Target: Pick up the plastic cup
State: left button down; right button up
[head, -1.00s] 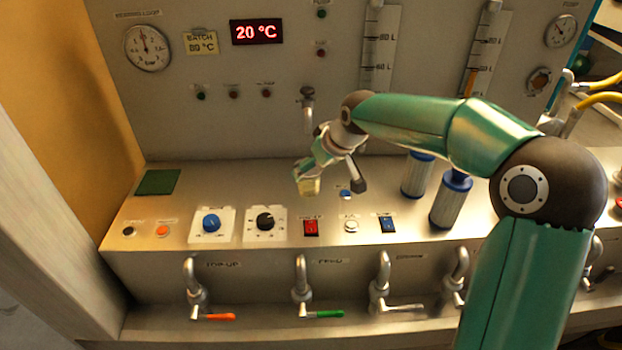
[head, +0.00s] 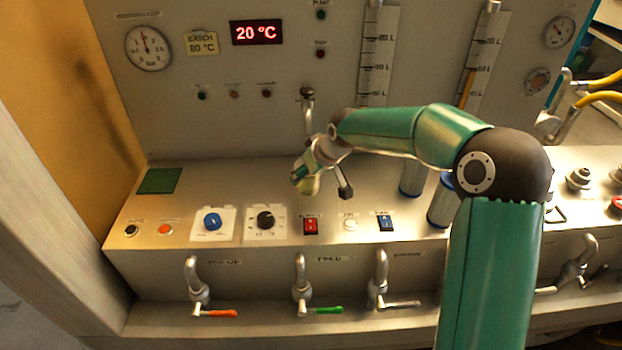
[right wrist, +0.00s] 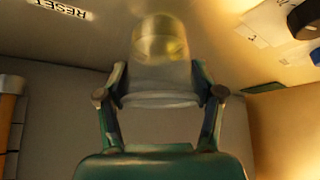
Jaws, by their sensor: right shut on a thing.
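A small clear plastic cup with a pale yellowish tint shows in the right wrist view (right wrist: 160,65), between the fingers of my right gripper (right wrist: 160,85). The gripper is shut on it, one finger at each side. In the head view the cup (head: 309,186) is a small pale yellow shape below the right gripper (head: 306,172), over the panel's sloped top. I cannot tell whether its base touches the surface. My left gripper is in neither view.
The console top carries a blue knob (head: 212,221), a black knob (head: 265,219), a red switch (head: 311,226) and a blue switch (head: 386,223). A spout (head: 308,115) hangs behind the gripper. Blue-capped filters (head: 411,180) stand right, partly behind my arm. Taps line the front.

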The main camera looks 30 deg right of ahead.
jog(key=c, duration=0.4)
jog(key=shift+s+a+r, duration=0.1)
jog(key=shift+s+r, duration=0.1)
jog(key=shift+s+r+b, duration=0.1)
jog(key=shift+r+b, duration=0.05)
jog(key=shift+b, duration=0.2)
jog(key=shift+r, duration=3.1)
jog(key=s+a+b, duration=0.3)
jog(key=s+a, duration=0.2)
jog(key=s, duration=0.3)
jog(key=s+a+b, duration=0.3)
jog(key=s+a, duration=0.2)
jog(key=s, duration=0.3)
jog(key=shift+s, duration=0.25)
jog(key=shift+a+r, duration=0.1)
